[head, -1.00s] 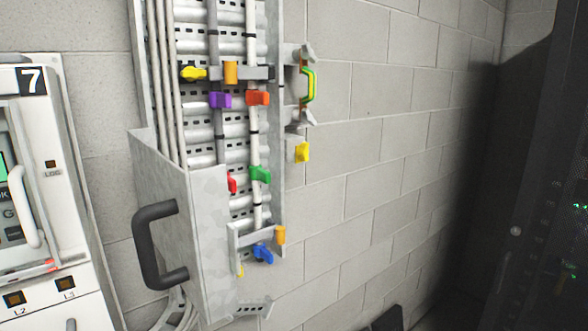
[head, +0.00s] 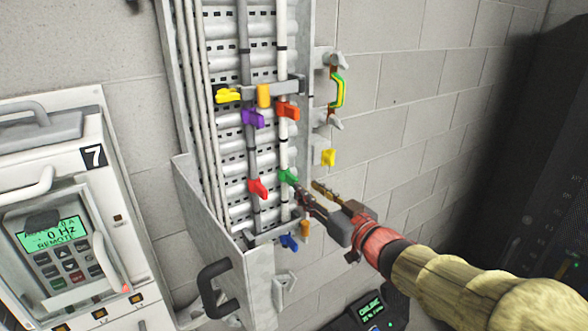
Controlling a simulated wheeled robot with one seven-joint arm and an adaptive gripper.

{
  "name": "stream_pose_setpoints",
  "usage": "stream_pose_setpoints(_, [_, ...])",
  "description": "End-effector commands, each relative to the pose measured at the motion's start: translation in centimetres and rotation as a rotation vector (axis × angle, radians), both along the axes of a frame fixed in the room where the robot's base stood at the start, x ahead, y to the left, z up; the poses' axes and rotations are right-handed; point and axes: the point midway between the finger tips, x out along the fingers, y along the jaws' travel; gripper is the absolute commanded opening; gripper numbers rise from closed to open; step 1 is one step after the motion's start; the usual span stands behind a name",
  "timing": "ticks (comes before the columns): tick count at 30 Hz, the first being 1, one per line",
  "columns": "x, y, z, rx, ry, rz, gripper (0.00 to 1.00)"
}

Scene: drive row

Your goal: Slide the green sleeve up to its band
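The green sleeve (head: 287,176) is on the white vertical rod (head: 283,150) in the open wall duct, below the orange-red sleeve (head: 287,110). My gripper (head: 307,188) is just right of and slightly below the green sleeve. Its two fingers are apart with a visible gap, and its tips point up and left at the sleeve. I cannot tell whether a tip touches it. Dark bands show on the rod, but they are small and I cannot tell which is the sleeve's own.
A purple sleeve (head: 253,118) and a red sleeve (head: 258,187) are on the grey rod to the left. A blue piece (head: 289,242) is below. A black handle (head: 215,290) juts from the duct cover.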

Motion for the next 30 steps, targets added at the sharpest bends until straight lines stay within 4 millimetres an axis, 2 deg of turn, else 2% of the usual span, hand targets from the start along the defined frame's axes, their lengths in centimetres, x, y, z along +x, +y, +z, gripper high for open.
stream_pose_setpoints(15, [5.6, 3.8, 0.1, 0.003, -0.002, 0.002, 0.30])
stream_pose_setpoints(26, [6.2, 4.2, 0.1, 0.001, -0.003, 0.001, 0.30])
stream_pose_setpoints(30, [6.2, 4.2, 0.1, 0.001, -0.003, 0.001, 0.24])
